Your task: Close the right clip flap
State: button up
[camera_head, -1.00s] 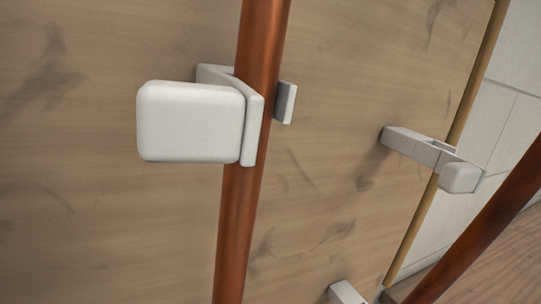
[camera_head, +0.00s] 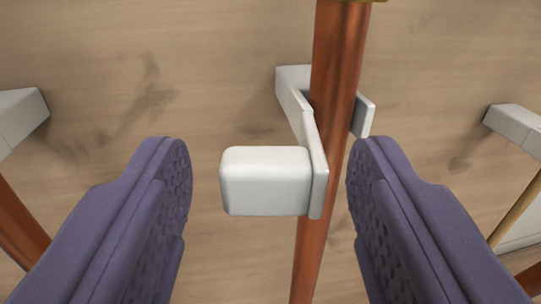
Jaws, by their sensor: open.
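A white clip (camera_head: 293,84) is fixed to the wooden board and sits around a copper pipe (camera_head: 339,60). Its flap (camera_head: 318,165) stands out from the board on the left side of the pipe, swung open, with a block-shaped white tab (camera_head: 265,182) at its end. A short white lip (camera_head: 363,115) of the clip shows right of the pipe. My gripper (camera_head: 270,160) is open, with purple padded fingers to the left and right of the tab and flap. The tab looks apart from both fingers. I cannot tell from this view alone whether this is the clip called right.
Another white clip part (camera_head: 18,118) shows at the left edge, above a second copper pipe (camera_head: 18,222). A further white clip (camera_head: 518,128) is at the right edge, near a thin tan edge (camera_head: 517,207). The wooden board (camera_head: 200,60) lies behind everything.

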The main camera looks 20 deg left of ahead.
aim_at(322, 161)
jog(key=c, duration=1)
